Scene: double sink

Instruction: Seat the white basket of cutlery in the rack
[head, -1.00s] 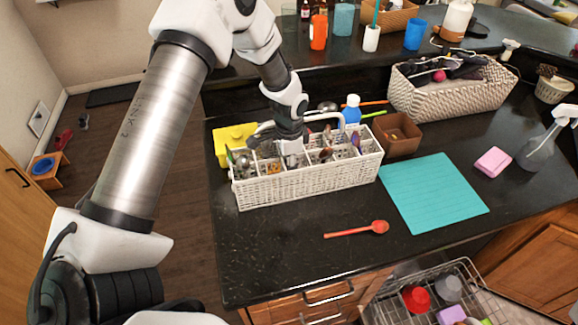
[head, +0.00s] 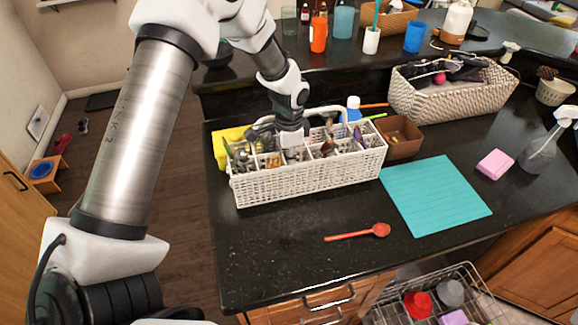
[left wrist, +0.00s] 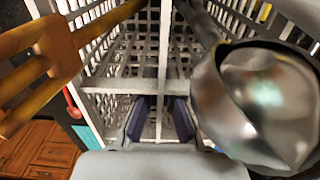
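The white lattice basket of cutlery (head: 310,178) is upright and appears slightly above the black counter. It holds several spoons, forks and other utensils in its compartments, and a white handle arches over it. My left gripper (head: 291,155) reaches down into its middle; its fingertips are hidden in the head view. In the left wrist view, the gripper's dark pads (left wrist: 160,119) close around a white lattice wall of the basket (left wrist: 164,60), between a wooden fork and a metal utensil. The wire rack (head: 398,290), at lower right, is partly cut off. My right gripper is not in view.
The rack holds a red cup (head: 418,303), a grey cup (head: 450,292) and a purple item.

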